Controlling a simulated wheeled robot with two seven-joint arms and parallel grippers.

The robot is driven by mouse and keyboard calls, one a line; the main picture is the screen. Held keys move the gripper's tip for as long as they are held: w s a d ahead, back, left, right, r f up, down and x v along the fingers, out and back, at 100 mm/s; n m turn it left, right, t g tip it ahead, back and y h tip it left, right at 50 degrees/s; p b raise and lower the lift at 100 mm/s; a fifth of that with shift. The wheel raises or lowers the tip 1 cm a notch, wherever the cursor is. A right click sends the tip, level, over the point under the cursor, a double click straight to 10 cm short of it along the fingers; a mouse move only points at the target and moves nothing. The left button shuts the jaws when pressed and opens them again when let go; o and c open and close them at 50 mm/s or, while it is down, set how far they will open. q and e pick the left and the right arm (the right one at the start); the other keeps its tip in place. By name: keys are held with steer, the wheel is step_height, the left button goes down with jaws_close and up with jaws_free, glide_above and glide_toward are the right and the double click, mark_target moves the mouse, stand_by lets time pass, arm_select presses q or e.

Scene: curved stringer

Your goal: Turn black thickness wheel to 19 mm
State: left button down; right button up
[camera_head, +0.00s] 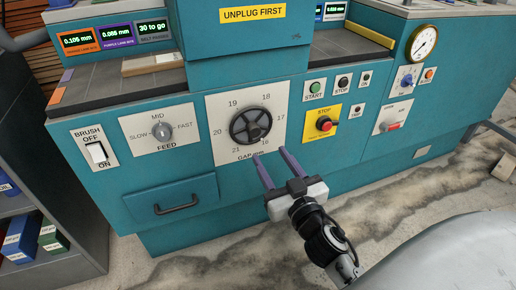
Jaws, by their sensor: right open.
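The black thickness wheel (250,126) is a spoked round handwheel on a white plate marked "GAP mm" (222,150). Numbers from 16 to 21 ring it, with 19 at its upper left. I cannot make out which number the wheel points to. My right gripper (273,168) is open and empty. Its two purple fingers point up at the lower edge of the plate, just below the wheel. They look apart from the wheel, though the depth gap is hard to tell. My left gripper is not in view.
Left of the wheel are the feed knob (162,131) and the white brush switch (97,152). Right of it are the green start button (315,87) and red stop button (324,124). A drawer handle (176,205) juts out below. A shelf unit (50,235) stands lower left.

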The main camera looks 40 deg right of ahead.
mark_target(256, 133)
steer(key=x, duration=1)
steer(key=shift+d, duration=0.1)
steer(key=shift+c, duration=0.4)
steer(key=c, duration=1)
steer(key=shift+n, duration=0.3)
